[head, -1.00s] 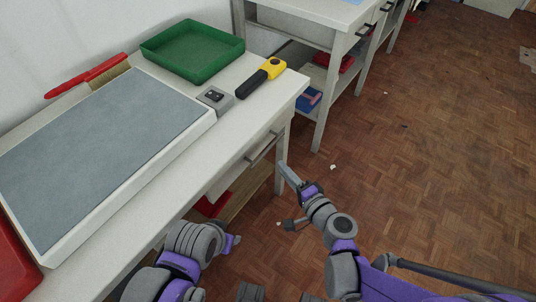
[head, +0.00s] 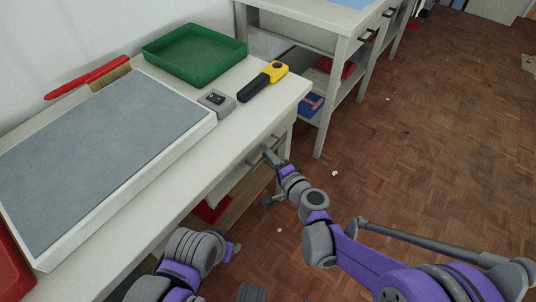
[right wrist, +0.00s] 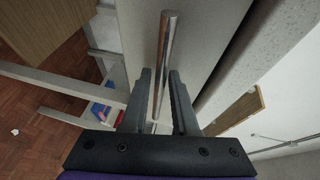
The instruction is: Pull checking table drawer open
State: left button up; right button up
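The checking table (head: 222,158) stands at the left, with a drawer front (head: 283,131) under its right end. A bar handle (head: 257,159) sits on that front, and the drawer looks closed. My right gripper (head: 268,154) is at the handle. In the right wrist view the metal handle (right wrist: 165,45) runs lengthwise between the two fingers of my right gripper (right wrist: 160,74). The fingers stand apart, with a gap visible on the sides of the bar. My left gripper (head: 232,250) is low in front of the table, partly hidden by its wrist; its fingers are unclear.
On the table are a grey mat board (head: 100,150), a green tray (head: 195,55), a brush (head: 110,76), a small grey box (head: 216,102) and a yellow-black tool (head: 263,82). A second table (head: 320,45) stands behind.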

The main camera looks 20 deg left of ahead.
grip_shut()
dwell(1.3)
